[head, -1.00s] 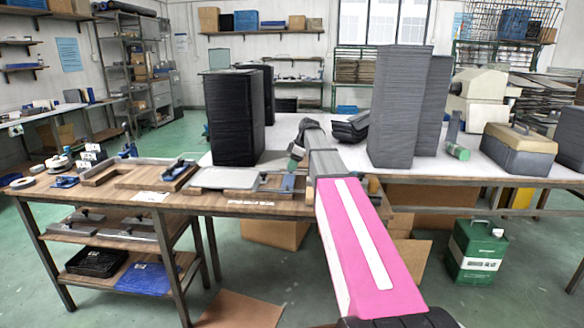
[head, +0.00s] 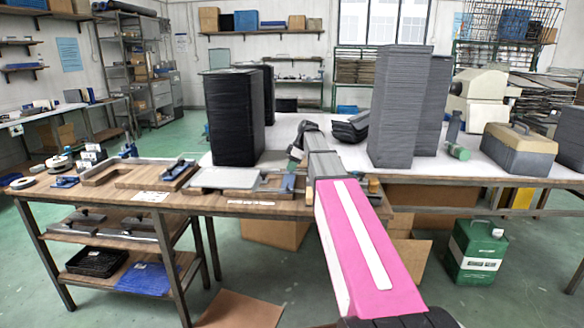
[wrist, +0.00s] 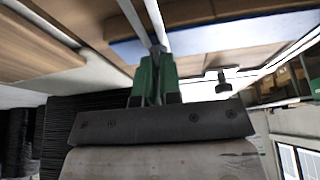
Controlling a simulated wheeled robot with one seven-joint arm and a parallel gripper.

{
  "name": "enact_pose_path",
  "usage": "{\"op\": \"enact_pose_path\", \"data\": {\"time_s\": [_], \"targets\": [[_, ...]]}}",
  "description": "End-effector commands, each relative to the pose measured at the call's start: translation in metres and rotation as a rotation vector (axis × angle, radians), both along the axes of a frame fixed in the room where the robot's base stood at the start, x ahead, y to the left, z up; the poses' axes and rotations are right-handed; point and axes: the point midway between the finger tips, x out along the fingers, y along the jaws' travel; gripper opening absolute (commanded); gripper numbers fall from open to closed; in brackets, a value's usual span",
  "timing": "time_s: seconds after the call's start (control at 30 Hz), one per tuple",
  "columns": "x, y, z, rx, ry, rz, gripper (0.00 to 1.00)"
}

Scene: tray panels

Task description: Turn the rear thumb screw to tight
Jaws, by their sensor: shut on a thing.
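In the wrist view, the green fingertips of my gripper (wrist: 157,76) are close together on a small grey thing between them. It looks like the rear thumb screw, mostly hidden by the fingers, so its turn position cannot be told. A second dark knob (wrist: 222,84) stands apart, to the right of the fingers. The thumb screws are too small or hidden to make out there.
A flat grey panel (head: 226,178) lies on the bench left of my arm. A tall black stack (head: 234,118) stands behind it. A tall grey stack (head: 400,105) stands to the right on the white table. Wooden fixtures (head: 128,174) lie on the bench's left part.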

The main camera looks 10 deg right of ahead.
Motion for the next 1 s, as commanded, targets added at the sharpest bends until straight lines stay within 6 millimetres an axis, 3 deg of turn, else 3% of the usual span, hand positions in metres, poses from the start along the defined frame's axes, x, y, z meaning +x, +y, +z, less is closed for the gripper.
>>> {"op": "enact_pose_path", "data": {"time_s": [0.27,1.0], "targets": [[-0.0025,0.0003,0.0,0.0,0.0,-0.18,0.0],[-0.0033,0.0021,0.0001,-0.001,-0.002,-0.878,0.0]]}}
